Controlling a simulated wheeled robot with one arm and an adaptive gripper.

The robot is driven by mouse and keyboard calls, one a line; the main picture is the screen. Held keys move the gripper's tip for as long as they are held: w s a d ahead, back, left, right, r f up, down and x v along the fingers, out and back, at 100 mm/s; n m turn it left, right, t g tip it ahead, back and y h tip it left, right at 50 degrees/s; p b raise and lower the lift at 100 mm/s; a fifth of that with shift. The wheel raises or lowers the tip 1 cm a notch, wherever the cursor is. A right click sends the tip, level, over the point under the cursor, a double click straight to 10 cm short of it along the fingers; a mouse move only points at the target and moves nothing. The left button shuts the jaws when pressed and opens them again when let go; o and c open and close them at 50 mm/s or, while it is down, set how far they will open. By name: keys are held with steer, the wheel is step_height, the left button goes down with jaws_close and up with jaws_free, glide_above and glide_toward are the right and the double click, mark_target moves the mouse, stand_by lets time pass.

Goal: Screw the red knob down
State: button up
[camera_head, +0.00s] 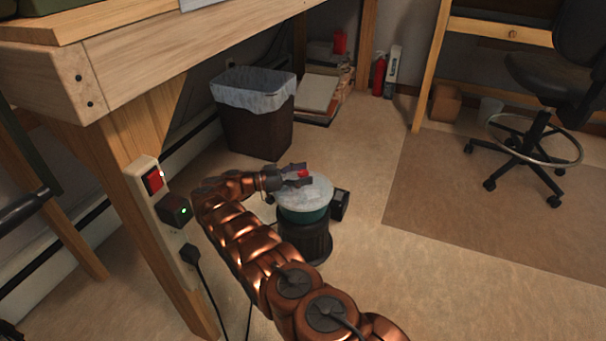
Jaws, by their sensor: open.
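The red knob (304,174) is a small red patch on top of a round, pale-topped device (318,196) with a green band and a dark ribbed base, standing on the floor. My gripper (303,175) is open at the end of the copper-coloured arm, over the pale top, with its dark fingers on either side of the knob. The fingers hide part of the knob. I cannot tell whether they touch it.
A lined waste bin (262,135) stands behind the device. A wooden table leg (150,215) with a power strip (165,215) and a hanging cord is at left. A swivel chair (540,110) is at right. The carpet (380,250) right of the device is clear.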

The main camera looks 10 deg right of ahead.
steer(key=shift+r+t, duration=0.1)
steer(key=shift+t, duration=0.2)
steer(key=shift+s+n+t, duration=0.1)
steer(key=shift+n+t, duration=0.4)
steer(key=shift+n+t+y+p, duration=0.3)
steer(key=shift+n+t+p, duration=0.25)
steer(key=shift+n+t, duration=0.4)
steer(key=shift+t+p, duration=0.3)
steer(key=shift+t, duration=0.45)
steer(key=shift+n+t+y+p, duration=0.95)
steer(key=shift+n+t+p, duration=0.35)
steer(key=shift+t, duration=0.25)
steer(key=shift+n+t+y+p, duration=0.95)
steer(key=shift+n+t+p, duration=0.2)
steer(key=shift+t+p, duration=0.35)
steer(key=n+t+y+p, duration=0.2)
steer(key=t+y+p, duration=0.1)
steer(key=shift+s+d+n, duration=0.1)
steer(key=shift+d+n, duration=0.05)
steer(key=shift+n, duration=0.25)
steer(key=shift+n+t+y+p, duration=0.7)
steer(key=shift+n+y, duration=0.2)
steer(key=shift+y, duration=0.35)
steer(key=shift+n+t+y+p, duration=0.65)
steer(key=shift+n+y, duration=0.25)
steer(key=shift+y, duration=0.35)
steer(key=shift+y, duration=0.3)
steer(key=shift+n+t+y, duration=0.3)
steer(key=shift+n+y, duration=1.5)
steer(key=shift+y, duration=0.9)
